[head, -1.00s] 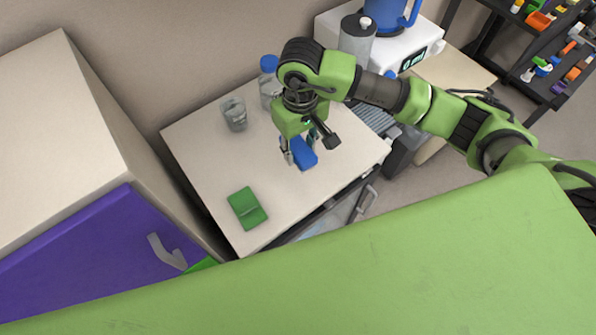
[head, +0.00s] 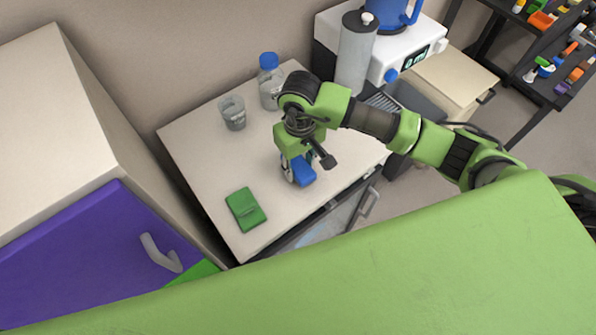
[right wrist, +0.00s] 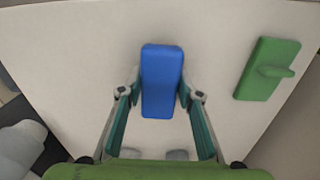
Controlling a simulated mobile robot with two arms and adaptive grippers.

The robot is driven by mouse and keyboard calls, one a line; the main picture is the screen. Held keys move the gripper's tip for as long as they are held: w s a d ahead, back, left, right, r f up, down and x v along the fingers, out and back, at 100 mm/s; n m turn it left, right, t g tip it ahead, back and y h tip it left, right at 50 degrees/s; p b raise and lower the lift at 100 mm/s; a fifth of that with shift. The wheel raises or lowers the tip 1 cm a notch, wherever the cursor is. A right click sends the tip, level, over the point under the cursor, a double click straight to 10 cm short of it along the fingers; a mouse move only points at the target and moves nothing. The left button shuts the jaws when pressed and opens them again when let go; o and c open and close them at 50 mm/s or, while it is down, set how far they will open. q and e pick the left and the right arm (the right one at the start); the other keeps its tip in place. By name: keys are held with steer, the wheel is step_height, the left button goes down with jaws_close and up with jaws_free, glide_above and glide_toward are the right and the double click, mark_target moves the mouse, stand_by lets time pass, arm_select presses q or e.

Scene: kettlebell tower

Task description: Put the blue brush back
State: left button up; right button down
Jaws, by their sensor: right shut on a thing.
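The blue brush (head: 304,173) is a small blue block low over the white bench top (head: 205,165), or on it; I cannot tell which. My right gripper (head: 298,176) comes down on it from above and is shut on it. In the right wrist view the blue brush (right wrist: 162,80) sits between the two fingers (right wrist: 160,95) of this gripper. Its underside is hidden. My left gripper is in neither view.
A green block (head: 246,209) with a raised grip lies on the bench to the left. A glass beaker (head: 232,112) and a blue-capped bottle (head: 270,82) stand at the back. A purple-fronted cabinet (head: 75,255) stands left. A white device (head: 425,45) stands at the back right.

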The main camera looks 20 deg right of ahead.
mark_target(299, 166)
steer(key=shift+f, duration=0.1)
stand_by(0.4)
steer(key=c, duration=1.2)
jaws_free()
steer(key=c, duration=0.4)
step_height(299, 166, up, 9)
steer(key=p, duration=0.3)
steer(key=shift+f+p, duration=0.15)
steer(key=shift+p, duration=0.15)
steer(key=shift+r, duration=0.2)
